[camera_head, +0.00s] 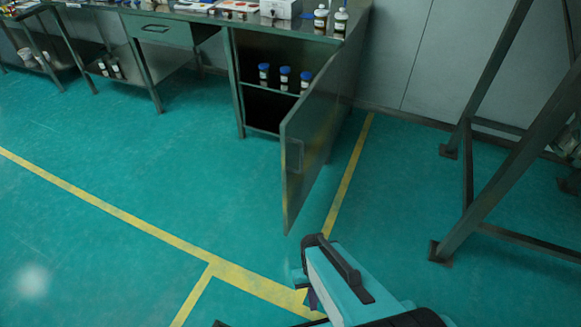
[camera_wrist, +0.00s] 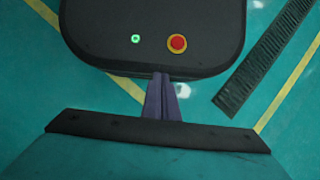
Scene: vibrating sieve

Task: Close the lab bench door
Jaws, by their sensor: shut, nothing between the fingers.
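The lab bench (camera_head: 290,42) stands at the back, with a grey-green cabinet at its right end. The cabinet's door (camera_head: 305,135) is wide open, hinged on the right side, and swings out towards me. A recessed plate, apparently the handle, shows near the door's free edge. My gripper (camera_wrist: 161,80) shows in the wrist view with its two purple fingers together and nothing between them. In the head view my arm is at the bottom, below and in front of the door, apart from it; the fingers are mostly hidden there. The door is not in the wrist view.
Bottles with blue caps (camera_head: 284,77) stand on the cabinet's shelf. A metal frame (camera_head: 480,170) stands on the right. The teal floor (camera_head: 120,170) left of the door is clear, marked with yellow lines. A dark floor grate (camera_wrist: 265,60) shows in the wrist view.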

